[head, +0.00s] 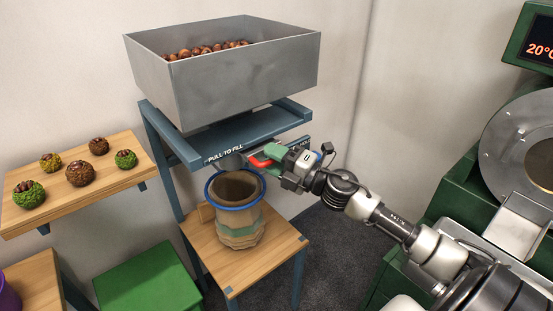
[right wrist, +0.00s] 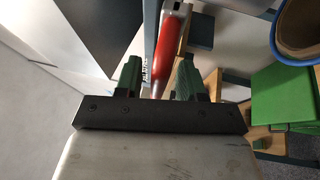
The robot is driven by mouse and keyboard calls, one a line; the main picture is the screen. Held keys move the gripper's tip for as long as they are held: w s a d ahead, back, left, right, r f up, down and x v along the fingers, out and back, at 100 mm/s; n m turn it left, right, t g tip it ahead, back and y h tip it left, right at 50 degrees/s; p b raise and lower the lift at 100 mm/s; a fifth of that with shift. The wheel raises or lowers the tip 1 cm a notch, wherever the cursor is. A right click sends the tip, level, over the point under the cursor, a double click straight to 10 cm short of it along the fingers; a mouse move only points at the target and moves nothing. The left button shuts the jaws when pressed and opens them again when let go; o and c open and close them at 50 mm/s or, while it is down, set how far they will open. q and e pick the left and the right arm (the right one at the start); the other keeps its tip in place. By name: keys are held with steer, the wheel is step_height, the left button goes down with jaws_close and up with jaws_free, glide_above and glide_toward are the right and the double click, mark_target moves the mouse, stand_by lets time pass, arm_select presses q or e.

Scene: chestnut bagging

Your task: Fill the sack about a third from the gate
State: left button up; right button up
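The sack (head: 238,226) stands upright on a small wooden stand below the hopper. It is tan with a green band, and its blue-rimmed mouth is open. The inside looks plain brown, with no chestnuts that I can make out. The gate's red handle (head: 262,160) sits beside the "PULL TO FILL" label. My right gripper (head: 270,154) is at this handle. In the right wrist view the red handle (right wrist: 172,40) runs between the two green fingertips (right wrist: 157,78), with a gap visible on its left side. My left gripper is out of view.
The grey metal hopper (head: 235,77) holds chestnuts (head: 207,50) on a blue frame. A wall shelf (head: 118,178) at left carries several burrs. A green box (head: 148,277) stands in front, and a green machine (head: 470,160) is at right.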

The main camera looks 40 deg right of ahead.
steer(key=shift+s+d+f, duration=0.2)
steer(key=shift+s, duration=0.25)
steer(key=b+v, duration=0.3)
steer(key=v, duration=0.6)
steer(key=shift+s+d, duration=0.25)
steer(key=shift+s, duration=0.1)
stand_by(0.4)
